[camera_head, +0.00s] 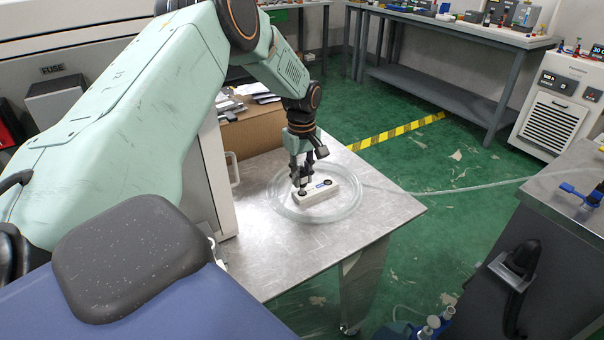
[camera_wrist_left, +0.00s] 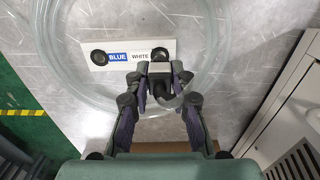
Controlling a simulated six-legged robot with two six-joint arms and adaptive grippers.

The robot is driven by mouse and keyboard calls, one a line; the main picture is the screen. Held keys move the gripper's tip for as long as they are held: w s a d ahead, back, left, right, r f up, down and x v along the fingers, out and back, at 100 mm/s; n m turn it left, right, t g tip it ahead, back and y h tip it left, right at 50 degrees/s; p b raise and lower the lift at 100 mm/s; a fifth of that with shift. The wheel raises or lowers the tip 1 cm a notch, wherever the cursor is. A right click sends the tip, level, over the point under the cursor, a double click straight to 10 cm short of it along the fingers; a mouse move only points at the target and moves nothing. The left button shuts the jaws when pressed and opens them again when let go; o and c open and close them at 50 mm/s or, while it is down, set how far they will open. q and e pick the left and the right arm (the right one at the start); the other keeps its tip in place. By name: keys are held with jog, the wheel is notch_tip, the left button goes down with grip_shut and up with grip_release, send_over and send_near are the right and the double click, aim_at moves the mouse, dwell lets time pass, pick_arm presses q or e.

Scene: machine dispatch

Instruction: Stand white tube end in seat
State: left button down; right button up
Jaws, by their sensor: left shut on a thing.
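A white seat block (camera_head: 330,190) lies on the metal table inside a coil of clear tube (camera_head: 285,213). In the left wrist view the block (camera_wrist_left: 118,61) carries a BLUE label beside a dark round seat (camera_wrist_left: 99,57) and a WHITE label near the other end. My left gripper (camera_wrist_left: 160,78) is shut on a tube end with a grey collar (camera_wrist_left: 160,70), at the WHITE end of the block. The tube end's dark tip (camera_wrist_left: 160,54) overlaps that seat; I cannot tell whether it is inside. In the head view my left gripper (camera_head: 301,182) points down over the block.
The metal table (camera_head: 390,208) has bare room right of the coil. A clear tube runs from the coil to the right over the green floor. A cardboard box (camera_head: 255,130) stands behind the table. A grey bench (camera_head: 570,205) with a blue valve (camera_head: 582,194) stands at right.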

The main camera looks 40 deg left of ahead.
pick_arm(q)
jog(key=shift+f+b, duration=0.45)
jog(key=shift+f, duration=0.75)
dwell(0.6)
jog(key=c, duration=1.1)
grip_release()
jog(key=shift+o, duration=0.3)
jog(key=o, duration=0.4)
jog(key=shift+c, duration=0.2)
jog(key=shift+r+p, duration=3.05)
jog(key=shift+p, duration=0.4)
